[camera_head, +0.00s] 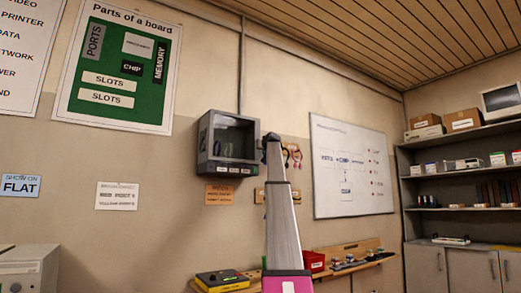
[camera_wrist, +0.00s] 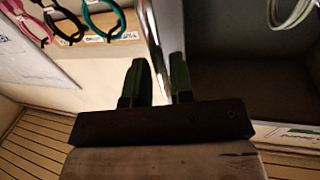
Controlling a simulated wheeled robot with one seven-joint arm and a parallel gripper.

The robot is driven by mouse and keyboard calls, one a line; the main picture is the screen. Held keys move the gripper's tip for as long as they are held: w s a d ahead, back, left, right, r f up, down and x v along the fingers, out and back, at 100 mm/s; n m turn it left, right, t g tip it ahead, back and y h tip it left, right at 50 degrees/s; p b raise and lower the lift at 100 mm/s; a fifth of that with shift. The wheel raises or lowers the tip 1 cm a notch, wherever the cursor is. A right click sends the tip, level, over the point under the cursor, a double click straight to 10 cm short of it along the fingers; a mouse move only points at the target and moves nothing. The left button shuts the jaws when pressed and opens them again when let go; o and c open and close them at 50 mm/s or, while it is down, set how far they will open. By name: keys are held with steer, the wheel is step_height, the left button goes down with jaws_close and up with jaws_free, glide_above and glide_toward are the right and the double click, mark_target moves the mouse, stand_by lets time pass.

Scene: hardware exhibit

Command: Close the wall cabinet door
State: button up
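The wall cabinet (camera_head: 204,150) is a dark grey box mounted on the wall in the head view, left of my gripper. Its front shows a dim grey interior and small labels along the bottom. Whether a clear pane covers this front is unclear. My gripper (camera_head: 272,142) is small and dark beside the cabinet's right side. In the wrist view, my gripper (camera_wrist: 160,85) has two dark green fingers standing apart. A pale upright strip (camera_wrist: 166,25), perhaps the door's edge, runs behind or between them; contact cannot be told. The dark cabinet interior (camera_wrist: 235,75) lies to its right.
Coloured cable loops hang on a wall rack (camera_head: 291,154), close to the right of my gripper. A whiteboard (camera_head: 350,165) and shelves (camera_head: 460,137) stand farther right. A bench (camera_head: 345,266) with a red bin (camera_head: 314,262) is below. The wall left of the cabinet carries flat signs.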

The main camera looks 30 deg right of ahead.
steer(key=s+a, duration=0.1)
steer(key=s, duration=0.7)
